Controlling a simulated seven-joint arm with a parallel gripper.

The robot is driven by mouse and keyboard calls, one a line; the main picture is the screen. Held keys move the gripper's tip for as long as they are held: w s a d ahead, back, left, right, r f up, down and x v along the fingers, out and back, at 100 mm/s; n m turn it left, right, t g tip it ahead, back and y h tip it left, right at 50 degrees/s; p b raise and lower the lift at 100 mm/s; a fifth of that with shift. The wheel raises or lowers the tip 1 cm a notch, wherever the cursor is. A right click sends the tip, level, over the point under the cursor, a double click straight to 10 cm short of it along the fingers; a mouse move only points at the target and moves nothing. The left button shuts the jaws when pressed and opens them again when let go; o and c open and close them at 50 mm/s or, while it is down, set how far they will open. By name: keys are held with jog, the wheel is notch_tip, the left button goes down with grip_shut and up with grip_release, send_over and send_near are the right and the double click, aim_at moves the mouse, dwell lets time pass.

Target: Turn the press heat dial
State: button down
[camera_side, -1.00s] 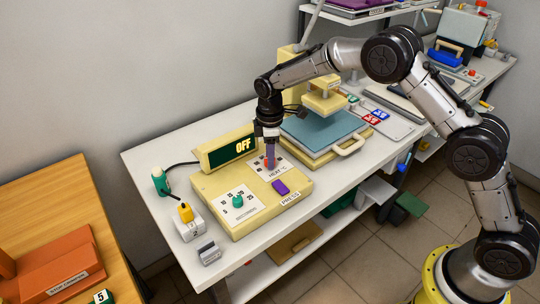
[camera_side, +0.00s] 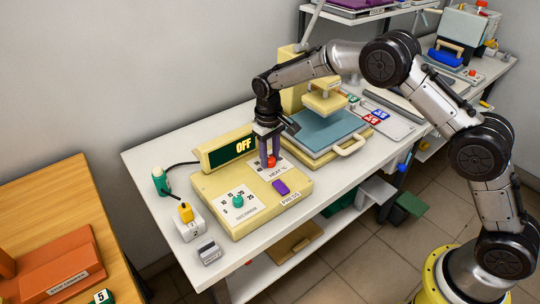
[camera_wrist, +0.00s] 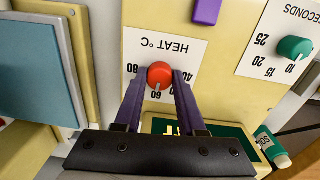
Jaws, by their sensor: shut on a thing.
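The red heat dial (camera_side: 272,162) sits on the cream press control box (camera_side: 225,188), on the card marked HEAT °C. In the wrist view the dial (camera_wrist: 158,74) has its white pointer line toward the 60 mark. My gripper (camera_wrist: 158,82) points down, with its two purple fingers shut on opposite sides of the dial. The fingers hide part of the card's scale in the side view.
A green seconds dial (camera_side: 238,201) and a purple button (camera_side: 280,188) are on the same box. The heat press with its blue-grey pad (camera_side: 322,129) stands behind to the right. A green bottle (camera_side: 160,182) and a yellow-topped block (camera_side: 190,222) stand at the left.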

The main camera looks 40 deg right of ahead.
aim_at(269, 158)
jog(key=m, duration=0.3)
jog(key=shift+r+m, duration=0.1)
jog(key=shift+m, duration=2.2)
jog(key=c, duration=0.5)
grip_release()
notch_tip(269, 158, up, 14)
jog(key=shift+a, duration=0.15)
jog(key=shift+w, duration=0.1)
